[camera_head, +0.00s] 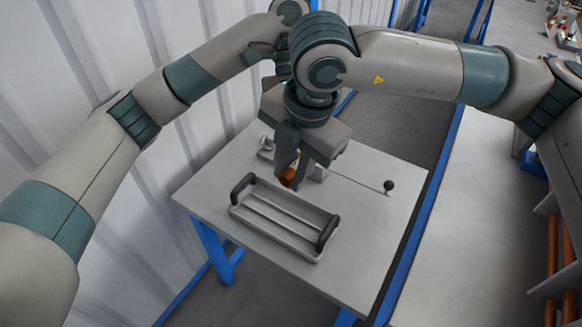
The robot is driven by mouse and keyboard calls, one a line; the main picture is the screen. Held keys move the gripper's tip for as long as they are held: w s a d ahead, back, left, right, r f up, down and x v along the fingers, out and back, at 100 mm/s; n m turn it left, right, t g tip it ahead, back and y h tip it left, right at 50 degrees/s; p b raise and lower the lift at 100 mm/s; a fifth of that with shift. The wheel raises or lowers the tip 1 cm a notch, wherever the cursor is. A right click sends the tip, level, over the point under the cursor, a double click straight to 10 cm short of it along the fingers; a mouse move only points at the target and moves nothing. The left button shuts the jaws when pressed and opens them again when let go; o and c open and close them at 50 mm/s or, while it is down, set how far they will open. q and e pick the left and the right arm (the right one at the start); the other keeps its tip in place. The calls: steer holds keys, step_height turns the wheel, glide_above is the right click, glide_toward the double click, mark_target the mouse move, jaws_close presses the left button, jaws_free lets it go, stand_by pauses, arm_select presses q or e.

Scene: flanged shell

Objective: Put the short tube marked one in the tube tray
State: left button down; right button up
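A short orange-brown tube (287,178) shows at the fingertips of my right gripper (292,170), just above the back edge of the tube tray. The fingers appear shut on it and hide part of it. I cannot read any mark on it. The tube tray (237,211) is a long grey open box with a black handle at each end and lengthwise bars inside. It lies on the table in front of the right gripper. My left arm comes in from the left and passes behind the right arm; its fingers are hidden.
The grey table (370,240) has free room right of the tray and in front of it. A thin rod with a black ball (389,186) lies behind the tray to the right. A small grey fixture (266,146) stands behind the gripper. A corrugated wall (140,215) borders the left.

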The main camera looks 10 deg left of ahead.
arm_select(q)
steer(key=c, duration=1.4)
jaws_free()
steer(key=shift+r, duration=0.1)
steer(key=shift+v, duration=5.95)
